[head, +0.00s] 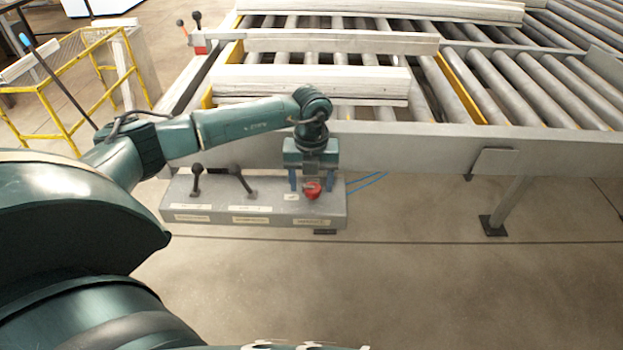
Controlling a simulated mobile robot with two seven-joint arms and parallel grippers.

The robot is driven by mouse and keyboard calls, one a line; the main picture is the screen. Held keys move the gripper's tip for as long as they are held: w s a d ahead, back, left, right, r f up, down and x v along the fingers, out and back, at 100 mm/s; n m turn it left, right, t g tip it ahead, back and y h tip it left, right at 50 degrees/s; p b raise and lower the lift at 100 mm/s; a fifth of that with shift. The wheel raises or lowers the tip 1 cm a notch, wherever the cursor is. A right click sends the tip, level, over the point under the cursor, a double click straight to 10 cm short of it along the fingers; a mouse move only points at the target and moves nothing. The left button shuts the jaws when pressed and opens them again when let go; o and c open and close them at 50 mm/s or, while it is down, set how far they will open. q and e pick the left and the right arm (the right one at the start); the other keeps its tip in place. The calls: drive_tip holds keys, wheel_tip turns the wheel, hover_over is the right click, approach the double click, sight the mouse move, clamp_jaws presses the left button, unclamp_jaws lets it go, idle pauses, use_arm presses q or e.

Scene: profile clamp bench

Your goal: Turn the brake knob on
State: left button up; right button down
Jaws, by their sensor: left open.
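A red knob (312,190) sits at the right end of the grey control box (255,211), below the front rail of the roller bench. I take it for the brake knob; the labels on the box are too small to read. My left gripper (306,184) is directly above the red knob, pointing down. Its blue fingers are apart, one at the knob's left and one at its right. I cannot tell whether they touch it. The gripper hides the back of the knob. My right gripper is not in view.
Two black-knobbed levers (197,180) (238,181) stand on the box left of the red knob. The bench's front rail (430,148) runs just behind my gripper. Light profiles (310,85) lie across the rollers. A yellow railing (75,140) stands at left. The floor in front is clear.

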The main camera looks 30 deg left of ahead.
use_arm(q)
drive_tip(key=shift+f, duration=0.2)
drive_tip(key=c, duration=1)
drive_tip(key=shift+o, duration=0.2)
